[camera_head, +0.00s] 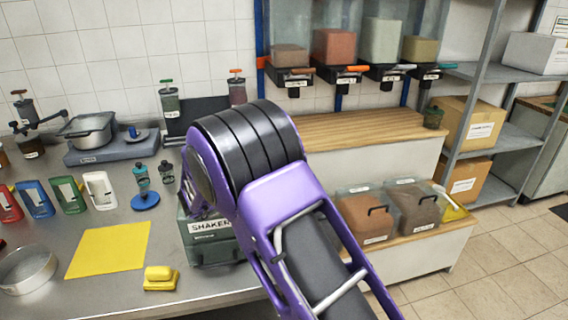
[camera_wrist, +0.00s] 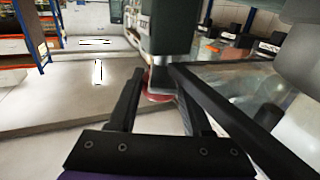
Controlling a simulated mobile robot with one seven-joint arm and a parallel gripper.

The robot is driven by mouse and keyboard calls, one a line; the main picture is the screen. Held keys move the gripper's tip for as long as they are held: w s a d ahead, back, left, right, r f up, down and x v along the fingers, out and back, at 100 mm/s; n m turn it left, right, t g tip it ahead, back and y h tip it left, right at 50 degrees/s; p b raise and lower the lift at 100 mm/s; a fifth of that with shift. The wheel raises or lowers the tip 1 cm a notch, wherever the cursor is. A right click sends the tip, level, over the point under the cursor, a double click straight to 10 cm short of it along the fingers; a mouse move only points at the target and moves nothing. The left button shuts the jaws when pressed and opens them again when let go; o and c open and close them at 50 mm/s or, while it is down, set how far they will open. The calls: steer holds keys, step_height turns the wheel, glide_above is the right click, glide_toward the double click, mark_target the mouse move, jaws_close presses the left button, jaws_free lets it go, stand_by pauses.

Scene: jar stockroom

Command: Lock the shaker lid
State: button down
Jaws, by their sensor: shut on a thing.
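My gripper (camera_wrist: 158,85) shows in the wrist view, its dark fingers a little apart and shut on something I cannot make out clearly. A reddish round piece (camera_wrist: 157,98) shows between the fingers, below a dark green block (camera_wrist: 165,28). In the head view my purple arm hides the gripper.
A dark green box labelled SHAKER (camera_head: 208,236) stands partly behind my arm. A yellow mat (camera_head: 108,250), a yellow block (camera_head: 159,275) and a round sieve (camera_head: 27,268) lie on the bench. Bins (camera_head: 415,205) stand at right.

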steer(key=shift+r, duration=0.1)
steer(key=shift+c, duration=1.7)
jaws_free()
steer(key=shift+d, duration=0.1)
steer(key=v, duration=1.7)
steer(key=shift+a, duration=0.25)
steer(key=shift+s, duration=0.1)
